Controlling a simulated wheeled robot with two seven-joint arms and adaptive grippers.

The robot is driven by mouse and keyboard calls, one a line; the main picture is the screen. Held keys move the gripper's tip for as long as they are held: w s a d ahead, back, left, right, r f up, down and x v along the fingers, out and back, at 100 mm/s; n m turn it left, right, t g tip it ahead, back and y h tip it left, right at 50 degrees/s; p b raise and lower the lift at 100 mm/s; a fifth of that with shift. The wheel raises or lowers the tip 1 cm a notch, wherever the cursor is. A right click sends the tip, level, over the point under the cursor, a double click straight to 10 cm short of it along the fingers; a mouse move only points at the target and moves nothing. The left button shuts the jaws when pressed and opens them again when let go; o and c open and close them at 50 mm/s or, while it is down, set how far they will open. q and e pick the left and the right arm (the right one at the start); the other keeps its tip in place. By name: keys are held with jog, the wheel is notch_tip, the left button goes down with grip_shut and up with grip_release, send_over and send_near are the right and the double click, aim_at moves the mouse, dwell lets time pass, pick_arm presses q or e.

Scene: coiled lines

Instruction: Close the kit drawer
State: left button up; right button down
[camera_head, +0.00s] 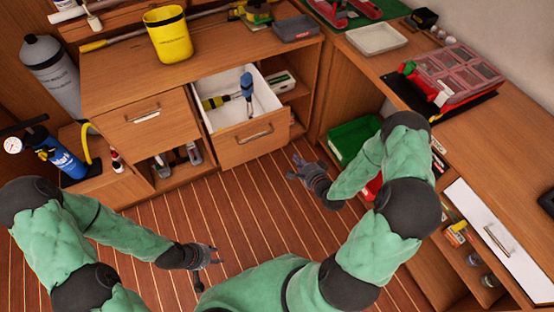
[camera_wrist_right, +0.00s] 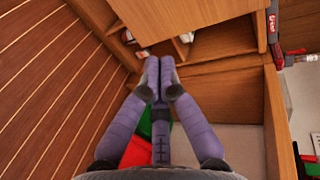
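The kit drawer appears to be the drawer (camera_head: 277,131) pulled out of the back cabinet, with a wooden front, a bar handle and a white inside. A blue tool (camera_head: 247,85) and a yellow-and-black tool (camera_head: 214,102) lie in it. My right gripper (camera_head: 296,168) is in front of and below the drawer front, a little to the right, apart from it. In the right wrist view its fingers (camera_wrist_right: 159,68) come together at the tips with nothing between them. My left gripper (camera_head: 213,257) is low over the floor, away from the drawer; its finger gap is unclear.
A closed drawer (camera_head: 147,125) is left of the open one. A yellow bucket (camera_head: 168,35) stands on the worktop above. A green bin (camera_head: 352,138) stands at the corner, right of my right gripper. The plank floor (camera_head: 245,200) before the cabinet is clear.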

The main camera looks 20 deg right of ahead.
jog(key=b, duration=0.4)
send_near(280, 134)
jog(key=x, duration=0.5)
jog(key=shift+s+a+f, duration=0.15)
jog(key=shift+a+f, duration=0.05)
jog(key=shift+f, duration=0.2)
jog(key=shift+w+b, duration=0.3)
jog(key=shift+w, duration=0.5)
jog(key=shift+w, duration=0.15)
